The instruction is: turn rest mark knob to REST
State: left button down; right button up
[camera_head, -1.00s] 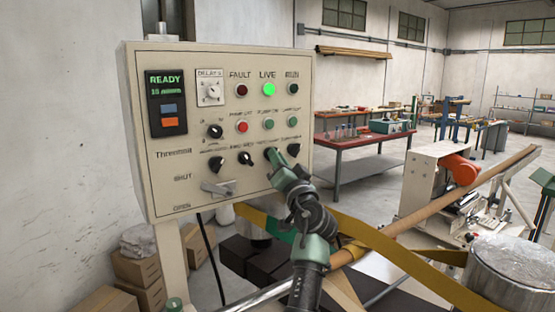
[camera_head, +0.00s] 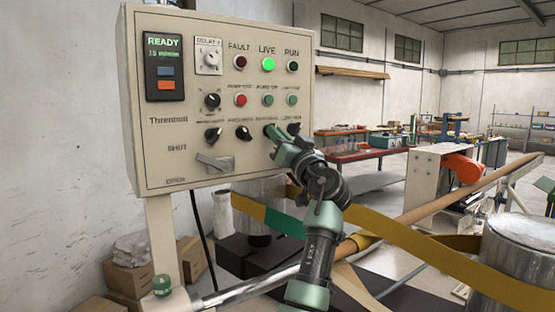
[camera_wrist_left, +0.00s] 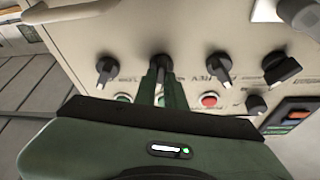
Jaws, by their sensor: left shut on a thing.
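A beige control panel (camera_head: 230,95) stands at the left, with a lower row of black knobs. My left gripper (camera_head: 271,131) is shut on the third knob from the left in this row, and its wrist hides much of that spot. In the left wrist view, the two green fingers (camera_wrist_left: 161,72) close on both sides of this black knob (camera_wrist_left: 161,61). The lettering by it is too small to read, so I cannot tell where its pointer stands. My right gripper is not in view.
Neighbouring knobs are close on both sides, one (camera_head: 243,132) to the left and one (camera_head: 292,129) to the right. A grey lever (camera_head: 214,162) sits below. A yellow strap (camera_head: 420,248) and a metal drum (camera_head: 522,255) are at the lower right.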

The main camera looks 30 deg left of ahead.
pick_arm(q)
jog(key=shift+w+n+g+y, duration=0.1)
jog(key=shift+n+g+y, duration=0.15)
jog(key=shift+n+g, duration=1.55)
jog(key=shift+w+n+g+y, duration=0.1)
jog(key=shift+n+g+y, duration=0.35)
jog(key=shift+n, duration=2.4)
jog(key=shift+n+g+y, duration=0.1)
jog(key=shift+n+g, duration=1.25)
jog(key=shift+n, duration=1)
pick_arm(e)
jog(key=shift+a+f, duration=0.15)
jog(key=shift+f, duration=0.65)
pick_arm(q)
jog(key=c, duration=1.5)
grip_release()
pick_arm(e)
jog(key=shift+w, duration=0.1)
